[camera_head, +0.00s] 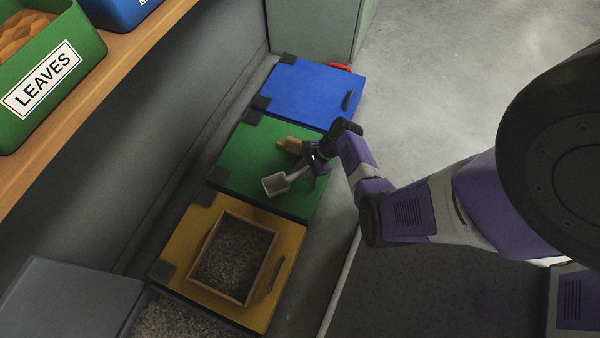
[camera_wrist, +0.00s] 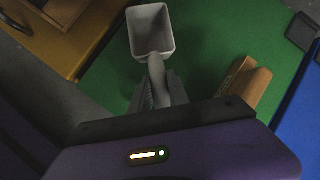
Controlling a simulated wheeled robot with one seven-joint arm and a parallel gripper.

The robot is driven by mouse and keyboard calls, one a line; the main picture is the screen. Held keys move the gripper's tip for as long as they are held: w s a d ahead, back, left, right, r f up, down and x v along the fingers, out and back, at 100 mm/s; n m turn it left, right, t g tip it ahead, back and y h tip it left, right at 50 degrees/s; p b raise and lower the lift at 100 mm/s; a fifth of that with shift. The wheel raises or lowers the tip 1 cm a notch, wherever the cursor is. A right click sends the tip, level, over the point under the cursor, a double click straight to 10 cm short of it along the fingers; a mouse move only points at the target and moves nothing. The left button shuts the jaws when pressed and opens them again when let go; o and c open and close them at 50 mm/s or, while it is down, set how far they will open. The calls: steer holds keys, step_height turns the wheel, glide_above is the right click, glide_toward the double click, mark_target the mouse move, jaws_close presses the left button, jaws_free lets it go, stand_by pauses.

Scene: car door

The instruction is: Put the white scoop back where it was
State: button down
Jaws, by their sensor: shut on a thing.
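The white scoop (camera_head: 276,184) is above the green lid in the head view, its square bowl toward the lower left. My gripper (camera_head: 311,161) is shut on its handle. In the wrist view the scoop's bowl (camera_wrist: 151,32) points away from my gripper (camera_wrist: 158,92), and the handle runs back between the fingers. Whether the bowl touches the green lid (camera_head: 240,153) cannot be told. A small wooden block-like piece (camera_head: 290,145) lies on the green lid beside my gripper; it also shows in the wrist view (camera_wrist: 249,83), to the right of the handle.
A blue lid (camera_head: 308,92) is beyond the green one. A yellow lid (camera_head: 278,262) is nearer, with a wooden-framed box (camera_head: 235,258) of dark grains on it. A shelf (camera_head: 104,75) at left holds a green bin labelled LEAVES (camera_head: 45,80). A grey cabinet stands behind. Open floor lies upper right.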

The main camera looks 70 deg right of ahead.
steer(key=shift+f, duration=0.1)
steer(key=shift+f, duration=0.1)
steer(key=c, duration=1.3)
jaws_free()
steer(key=shift+o, duration=0.2)
